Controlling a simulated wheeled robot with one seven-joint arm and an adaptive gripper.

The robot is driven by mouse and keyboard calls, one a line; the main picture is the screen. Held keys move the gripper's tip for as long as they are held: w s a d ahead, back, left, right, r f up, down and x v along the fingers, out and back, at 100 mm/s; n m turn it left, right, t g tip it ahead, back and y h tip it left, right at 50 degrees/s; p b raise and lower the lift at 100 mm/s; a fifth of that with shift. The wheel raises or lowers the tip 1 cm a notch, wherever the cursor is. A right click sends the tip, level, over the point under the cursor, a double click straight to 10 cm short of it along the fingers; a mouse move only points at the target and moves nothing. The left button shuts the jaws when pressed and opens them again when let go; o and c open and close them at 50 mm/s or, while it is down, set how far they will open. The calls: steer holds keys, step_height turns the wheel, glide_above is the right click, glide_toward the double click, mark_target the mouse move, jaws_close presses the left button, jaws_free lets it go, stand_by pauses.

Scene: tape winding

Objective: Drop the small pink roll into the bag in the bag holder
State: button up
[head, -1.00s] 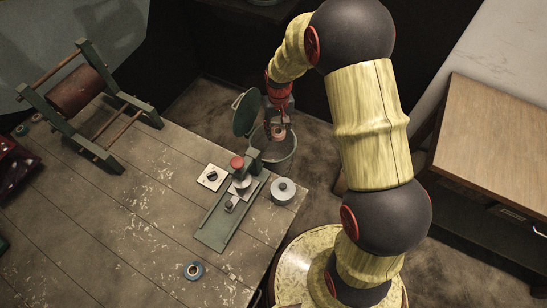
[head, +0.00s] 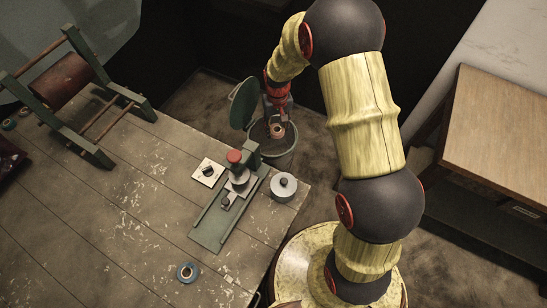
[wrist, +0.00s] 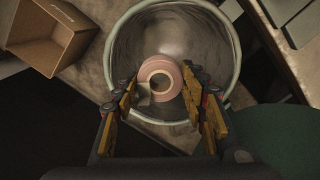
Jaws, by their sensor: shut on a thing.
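The small pink roll (wrist: 160,78) shows in the wrist view between my fingers, with its round hole facing the camera. It also shows in the head view (head: 277,131) as a small ring below my wrist. My gripper (wrist: 161,88) is shut on the roll. It holds it over the mouth of the round bag holder (wrist: 235,55), which has a pale green rim. In the head view the bag holder (head: 290,147) stands beyond the table edge with its lid (head: 243,103) raised at the left. A greyish lining (wrist: 205,35) shows inside; I cannot tell how deep the roll sits.
The worn table (head: 130,230) carries a green press-like device (head: 215,225), a lidded metal pot (head: 284,187), a small blue roll (head: 188,272) and a wooden roller frame (head: 60,90). An open cardboard box (wrist: 50,35) lies beside the bag holder.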

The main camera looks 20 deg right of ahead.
steer(key=o, duration=1.2)
step_height(320, 180, up, 12)
stand_by(0.4)
steer(key=shift+s, duration=0.1)
